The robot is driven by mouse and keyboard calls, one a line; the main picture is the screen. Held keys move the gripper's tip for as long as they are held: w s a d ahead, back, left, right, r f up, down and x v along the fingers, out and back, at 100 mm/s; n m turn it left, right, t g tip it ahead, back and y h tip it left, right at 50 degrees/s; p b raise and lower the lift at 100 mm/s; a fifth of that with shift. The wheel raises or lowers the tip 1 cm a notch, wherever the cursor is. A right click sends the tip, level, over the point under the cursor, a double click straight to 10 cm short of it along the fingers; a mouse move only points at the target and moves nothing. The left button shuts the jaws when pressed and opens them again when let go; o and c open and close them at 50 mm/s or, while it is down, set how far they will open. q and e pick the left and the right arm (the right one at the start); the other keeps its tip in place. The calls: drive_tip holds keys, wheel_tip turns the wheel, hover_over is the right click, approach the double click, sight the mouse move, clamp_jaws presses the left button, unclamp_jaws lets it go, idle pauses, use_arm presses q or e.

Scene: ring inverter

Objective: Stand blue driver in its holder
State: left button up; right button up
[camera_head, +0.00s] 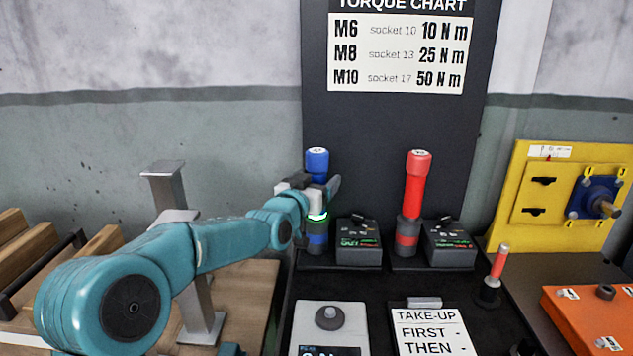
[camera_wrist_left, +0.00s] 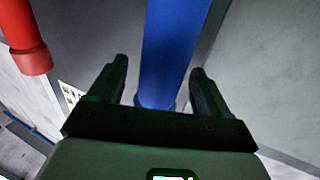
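The blue driver (camera_head: 317,160) is upright at the left of the black rack, in line above its dark holder with a blue band (camera_head: 316,240). Its lower shaft is hidden behind my gripper and wrist, so how deep it sits cannot be seen. My left gripper (camera_head: 322,190) is at the driver's upper part. In the left wrist view the fingers (camera_wrist_left: 158,82) stand apart on either side of the blue driver (camera_wrist_left: 172,50), with a gap visible at the left finger. My right gripper is not in view.
A red driver (camera_head: 416,185) stands in a red-banded holder (camera_head: 407,235) to the right. Dark display boxes (camera_head: 358,253) sit beside each holder. A grey metal post (camera_head: 172,190) stands behind my left arm. A yellow fixture (camera_head: 530,230) is at the right.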

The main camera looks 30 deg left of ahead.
use_arm(q)
drive_tip(key=shift+f, duration=0.25)
drive_tip(key=shift+s, duration=0.3)
drive_tip(key=s+d+b, duration=0.2)
drive_tip(key=s+d, duration=0.1)
drive_tip(key=s, duration=1.2)
drive_tip(key=shift+s+r+b, duration=0.15)
drive_tip(key=shift+s+b, duration=0.05)
drive_tip(key=shift+b, duration=0.1)
